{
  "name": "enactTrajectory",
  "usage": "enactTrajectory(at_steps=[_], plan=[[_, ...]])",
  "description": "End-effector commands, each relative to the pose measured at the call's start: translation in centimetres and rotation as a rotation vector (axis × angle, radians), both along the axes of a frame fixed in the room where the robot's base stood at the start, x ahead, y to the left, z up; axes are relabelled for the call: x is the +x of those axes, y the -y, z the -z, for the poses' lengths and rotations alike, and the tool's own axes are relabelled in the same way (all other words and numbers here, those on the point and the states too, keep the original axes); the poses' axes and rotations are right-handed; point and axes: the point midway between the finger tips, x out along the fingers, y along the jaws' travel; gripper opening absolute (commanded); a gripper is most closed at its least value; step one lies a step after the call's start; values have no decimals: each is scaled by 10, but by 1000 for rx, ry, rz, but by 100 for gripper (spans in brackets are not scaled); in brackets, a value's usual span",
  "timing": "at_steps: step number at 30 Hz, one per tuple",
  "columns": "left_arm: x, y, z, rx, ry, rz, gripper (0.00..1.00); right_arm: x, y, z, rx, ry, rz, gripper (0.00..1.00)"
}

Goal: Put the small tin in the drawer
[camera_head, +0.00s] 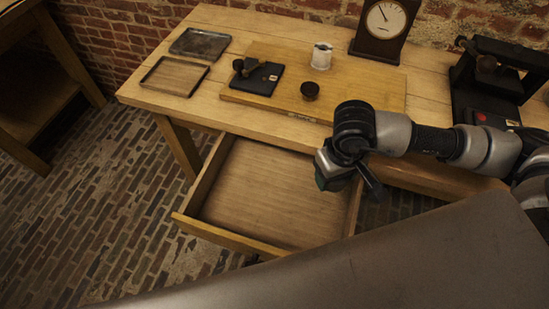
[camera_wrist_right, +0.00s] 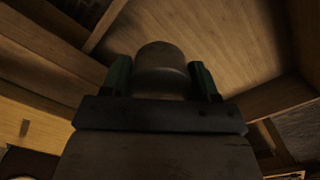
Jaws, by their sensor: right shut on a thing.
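My right gripper (camera_head: 345,183) hangs over the right part of the open drawer (camera_head: 265,195) in the head view. In the right wrist view its green-padded fingers (camera_wrist_right: 161,80) are shut on a dull grey-brown cylinder (camera_wrist_right: 161,66), which looks like the small tin. The bare wooden floor of the drawer (camera_wrist_right: 215,40) shows beyond it. The held tin is mostly hidden by the gripper in the head view. The visible part of the drawer is empty. My left gripper is not in view.
On the table (camera_head: 232,112) are two shallow trays (camera_head: 174,76) (camera_head: 200,43), a board (camera_head: 360,95), a black pad (camera_head: 258,78), a pale jar (camera_head: 321,57) and a small dark round piece (camera_head: 310,90). A dial clock (camera_head: 384,22) and a black stand (camera_head: 490,80) are at the back right.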

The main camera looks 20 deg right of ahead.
Motion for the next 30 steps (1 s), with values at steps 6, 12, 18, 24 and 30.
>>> enactTrajectory(at_steps=[6, 12, 18, 24, 30], plan=[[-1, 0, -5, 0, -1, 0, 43, 16, -25, 16, 4, -3, -2, 36], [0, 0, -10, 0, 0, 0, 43, 43, -63, 44, 4, -3, -2, 36], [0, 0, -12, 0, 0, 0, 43, 64, -88, 65, 2, -1, 0, 36], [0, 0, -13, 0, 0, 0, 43, 68, -94, 77, -1, -3, 2, 36], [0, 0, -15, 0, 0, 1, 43, 68, -94, 105, 0, -3, 2, 36]])
